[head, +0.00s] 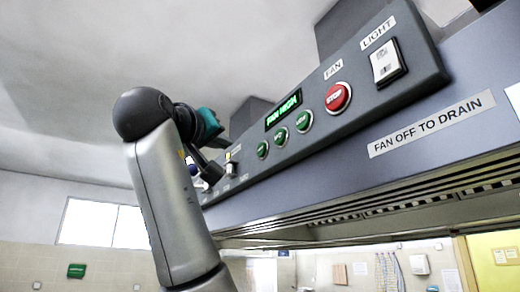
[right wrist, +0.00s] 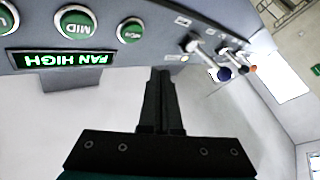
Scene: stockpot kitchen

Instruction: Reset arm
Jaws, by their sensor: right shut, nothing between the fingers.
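My right arm rises from the bottom of the head view, and its gripper (head: 212,166) is beside the left part of a hood control panel (head: 409,93). In the right wrist view the gripper's two dark fingers (right wrist: 160,72) are together with nothing between them. They point toward the panel's edge near a green button (right wrist: 130,30) and a small lever (right wrist: 195,45); I cannot tell whether they touch the panel. My left gripper is not in view.
The panel carries a lit FAN HIGH display (head: 284,109), green buttons (head: 280,137), a red STOP button (head: 338,97) and a white LIGHT switch (head: 388,62). A FAN OFF TO DRAIN label (head: 431,123) is on the hood front. Open air lies left of my arm.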

